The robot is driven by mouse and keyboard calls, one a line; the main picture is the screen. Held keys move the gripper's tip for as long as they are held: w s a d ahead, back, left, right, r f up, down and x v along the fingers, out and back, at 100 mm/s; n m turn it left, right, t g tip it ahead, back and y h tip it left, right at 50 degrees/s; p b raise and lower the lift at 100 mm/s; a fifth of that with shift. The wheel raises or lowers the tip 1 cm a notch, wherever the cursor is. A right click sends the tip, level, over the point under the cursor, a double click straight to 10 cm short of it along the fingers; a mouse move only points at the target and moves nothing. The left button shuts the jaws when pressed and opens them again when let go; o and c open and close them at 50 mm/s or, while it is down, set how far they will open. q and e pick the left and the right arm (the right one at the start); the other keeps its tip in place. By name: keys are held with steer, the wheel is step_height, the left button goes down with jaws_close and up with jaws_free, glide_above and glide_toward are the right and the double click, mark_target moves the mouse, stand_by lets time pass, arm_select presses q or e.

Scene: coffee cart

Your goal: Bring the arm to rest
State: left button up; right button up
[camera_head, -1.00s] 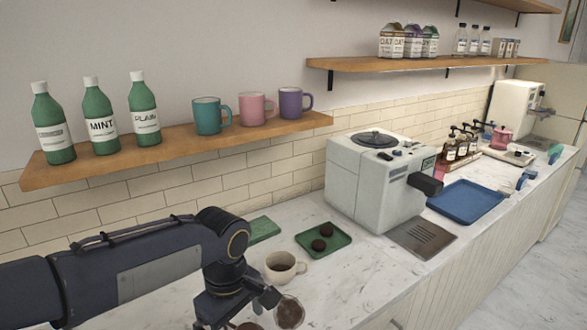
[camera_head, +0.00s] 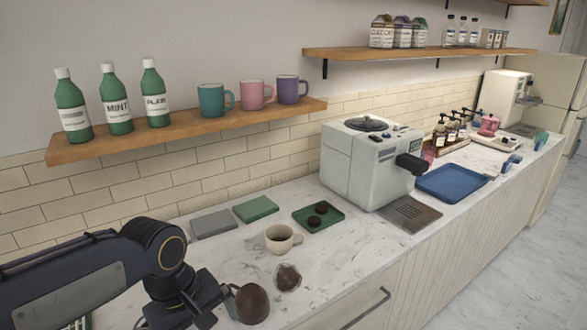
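My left arm comes in from the lower left, and my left gripper (camera_head: 205,305) is low at the bottom edge of the head view, over the counter's near side. Its fingers are dark and partly cut off, so I cannot tell whether they are open or shut. A brown rounded object (camera_head: 252,303) shows just right of it; I cannot tell whether they touch. A second brown rounded object (camera_head: 288,278) and a cream cup (camera_head: 280,238) with dark liquid stand on the counter, apart from the gripper. My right gripper is not in view.
A green tray (camera_head: 334,222) with two dark round pieces, a green block (camera_head: 256,208) and a grey block (camera_head: 213,223) lie behind the cup. A white coffee machine (camera_head: 365,165) and blue tray (camera_head: 450,182) are to the right. Bare counter lies right of the cup.

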arm_select(q)
steer(key=s+a+f+m+t+h, duration=0.1)
steer(key=s+a+m+t, duration=0.1)
steer(key=s, duration=0.4)
steer(key=s+a+f+m+t+h, duration=0.1)
steer(key=s+a+f+m+t, duration=0.1)
steer(key=s, duration=0.4)
steer(key=a+m, duration=0.1)
steer(key=m, duration=0.1)
steer(key=shift+m+t, duration=0.4)
